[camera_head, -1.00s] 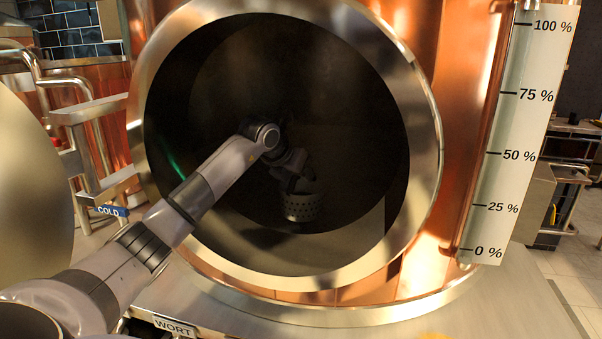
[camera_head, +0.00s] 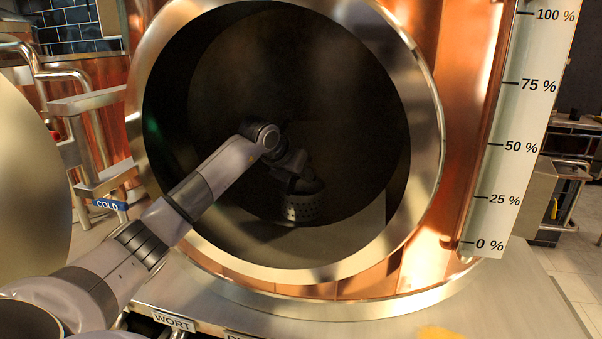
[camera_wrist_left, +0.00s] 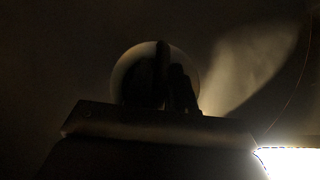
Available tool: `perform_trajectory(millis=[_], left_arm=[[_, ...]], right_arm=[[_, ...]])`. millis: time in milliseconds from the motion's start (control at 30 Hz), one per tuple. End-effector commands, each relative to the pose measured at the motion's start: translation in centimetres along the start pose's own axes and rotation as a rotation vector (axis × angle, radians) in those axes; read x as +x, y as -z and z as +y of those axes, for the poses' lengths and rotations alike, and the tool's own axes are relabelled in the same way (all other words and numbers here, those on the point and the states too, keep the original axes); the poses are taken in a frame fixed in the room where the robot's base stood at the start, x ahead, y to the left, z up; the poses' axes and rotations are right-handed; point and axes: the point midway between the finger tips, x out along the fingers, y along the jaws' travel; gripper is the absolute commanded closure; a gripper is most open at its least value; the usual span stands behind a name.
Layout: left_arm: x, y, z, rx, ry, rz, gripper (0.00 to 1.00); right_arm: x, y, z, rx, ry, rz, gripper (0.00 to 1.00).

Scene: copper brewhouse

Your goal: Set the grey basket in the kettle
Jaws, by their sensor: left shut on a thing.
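The kettle (camera_head: 432,150) is a large copper vessel with a wide round steel-rimmed opening facing me. My left arm reaches in through the opening. The grey basket (camera_head: 303,211), a small perforated cylinder, is inside the kettle in the lower middle of the dark interior. My left gripper (camera_head: 303,190) is at the top of the basket and shut on it. In the left wrist view the dark fingers (camera_wrist_left: 172,88) stand against a pale round shape, too dark to make out well. I cannot tell whether the basket touches the kettle floor. My right gripper is not in view.
The steel rim of the opening surrounds my arm. A percent gauge (camera_head: 515,130) stands on the right of the kettle. Pipes and a COLD label (camera_head: 108,204) are at the left. A steel ledge (camera_head: 480,310) with a WORT label runs below the opening.

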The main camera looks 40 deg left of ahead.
Motion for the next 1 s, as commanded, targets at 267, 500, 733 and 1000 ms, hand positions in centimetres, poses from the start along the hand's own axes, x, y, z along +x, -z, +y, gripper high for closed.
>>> perform_trajectory(millis=[267,500,733,1000], left_arm=[[0.2,0.2,0.0,0.000,0.000,-0.002,1.00],[0.2,0.2,0.0,0.000,0.000,-0.002,0.47],[0.3,0.3,0.0,0.000,0.000,0.002,0.47],[-1.8,0.2,0.1,0.002,-0.002,-0.001,0.47]], right_arm=[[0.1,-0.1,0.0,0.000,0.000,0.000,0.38],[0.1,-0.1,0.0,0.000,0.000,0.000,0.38],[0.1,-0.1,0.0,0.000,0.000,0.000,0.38],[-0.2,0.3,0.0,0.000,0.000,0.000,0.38]])
